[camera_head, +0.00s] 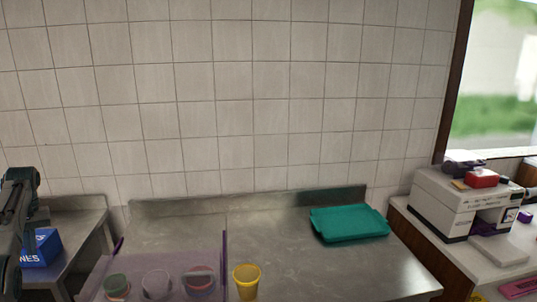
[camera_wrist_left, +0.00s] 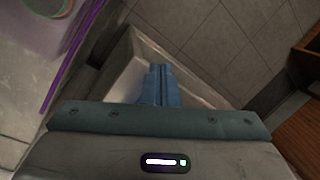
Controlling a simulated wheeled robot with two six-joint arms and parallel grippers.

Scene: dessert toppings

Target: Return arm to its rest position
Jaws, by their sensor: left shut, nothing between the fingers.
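My left arm (camera_head: 15,225) stands at the far left edge of the head view, left of the topping container. Its fingers are hard to make out there. In the left wrist view my left gripper (camera_wrist_left: 158,72) has its two blue fingers together, with nothing between them. The fingers are apart from the counter things and point over a pale ledge and dark floor tiles. My right gripper is in neither view.
A clear purple-edged container (camera_head: 224,262) holds several round tubs at the front of the steel counter. A yellow cup (camera_head: 247,282) stands to its right. A green tray (camera_head: 348,224) lies farther back. A blue box (camera_head: 42,247) sits near my left arm. The counter's middle is clear.

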